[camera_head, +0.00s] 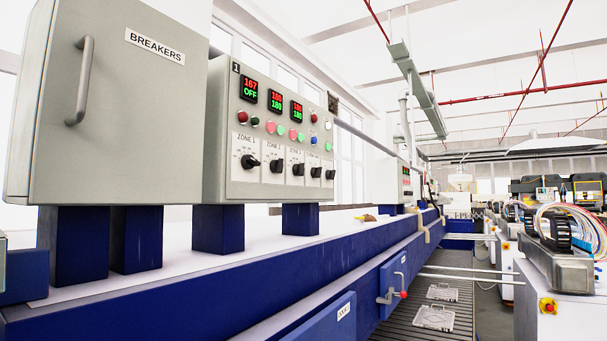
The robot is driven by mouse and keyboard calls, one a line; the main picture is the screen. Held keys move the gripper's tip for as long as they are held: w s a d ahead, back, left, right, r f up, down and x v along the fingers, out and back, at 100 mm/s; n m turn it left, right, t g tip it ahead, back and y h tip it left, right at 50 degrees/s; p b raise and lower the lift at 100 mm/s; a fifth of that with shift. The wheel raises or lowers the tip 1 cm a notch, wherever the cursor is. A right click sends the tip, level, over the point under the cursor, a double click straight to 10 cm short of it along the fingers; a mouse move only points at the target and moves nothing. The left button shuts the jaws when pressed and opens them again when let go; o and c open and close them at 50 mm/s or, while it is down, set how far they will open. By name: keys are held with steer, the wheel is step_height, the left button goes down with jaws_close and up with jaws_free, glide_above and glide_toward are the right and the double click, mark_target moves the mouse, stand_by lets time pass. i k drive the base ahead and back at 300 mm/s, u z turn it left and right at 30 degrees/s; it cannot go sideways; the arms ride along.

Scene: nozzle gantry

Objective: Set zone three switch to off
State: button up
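The zone control panel (275,135) is a grey box on blue posts at centre left. A row of black rotary knobs on white plates runs along its lower front. The zone one switch (249,161) is leftmost, then the zone two switch (276,166). The third knob from the left, which I take as the zone three switch (298,169), has a label too small to read surely; its setting cannot be told. The left display (249,90) shows red digits over green OFF; the other two displays (276,101) (296,111) show green numbers, seemingly 180. My gripper is not in view.
A grey breakers box (120,110) with a protruding handle (80,80) stands left of the panel. A long blue machine bed (200,285) runs below both. A blue door (393,285) with a handle is at lower centre. A slatted floor strip (440,300) lies right of the bed.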

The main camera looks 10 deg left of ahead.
mark_target(298, 169)
steer(key=z, duration=0.25)
steer(key=i, duration=1.2)
steer(key=u, duration=0.25)
